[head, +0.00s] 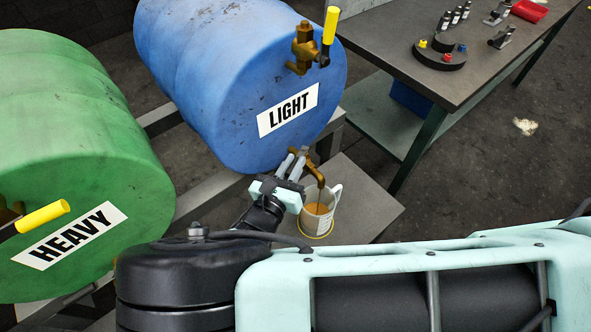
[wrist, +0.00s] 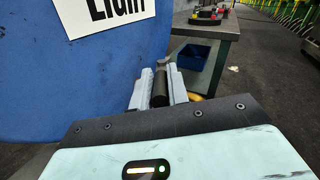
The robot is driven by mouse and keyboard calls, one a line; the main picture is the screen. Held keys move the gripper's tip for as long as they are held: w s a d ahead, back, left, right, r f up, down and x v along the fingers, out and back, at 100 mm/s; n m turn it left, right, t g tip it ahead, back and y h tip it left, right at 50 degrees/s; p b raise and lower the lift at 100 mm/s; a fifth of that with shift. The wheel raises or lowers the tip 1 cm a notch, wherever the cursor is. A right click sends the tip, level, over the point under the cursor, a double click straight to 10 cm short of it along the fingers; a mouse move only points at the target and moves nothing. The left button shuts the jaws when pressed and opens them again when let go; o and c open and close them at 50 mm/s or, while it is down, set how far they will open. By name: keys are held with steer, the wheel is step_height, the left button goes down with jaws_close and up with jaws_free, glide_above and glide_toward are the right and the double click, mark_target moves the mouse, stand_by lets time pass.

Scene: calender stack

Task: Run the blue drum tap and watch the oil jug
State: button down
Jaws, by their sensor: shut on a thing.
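The blue drum (head: 235,75), labelled LIGHT, lies on its side on a rack. Its brass lower tap (head: 318,170) points its spout down over the oil jug (head: 317,222). The jug is pale with a handle on its right and a yellow base rim. Amber-brown oil shows in its mouth under the spout, with what looks like a thin stream; the exact level is unclear. My gripper (head: 293,165) is at the tap, shut on its handle.
A brass fitting with an upright yellow lever (head: 329,25) sits high on the blue drum. The green drum (head: 75,130), labelled HEAVY, has a yellow-handled tap (head: 42,217) at left. A grey bench (head: 400,40) with small parts stands at right. The jug stands on a grey platform (head: 375,205).

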steer(key=m+g+h+b, duration=0.1)
steer(key=w+a+m+g+h+b, duration=0.1)
steer(key=h+b, duration=0.1)
steer(key=m+g+h+b, duration=0.1)
steer(key=m+g+b, duration=0.1)
steer(key=shift+w+a+h, duration=0.15)
steer(key=shift+a+h, duration=0.1)
steer(key=shift+h, duration=0.15)
steer(key=c, duration=1.4)
jaws_free()
steer(key=shift+b+v, duration=2.7)
steer(key=shift+v, duration=6.05)
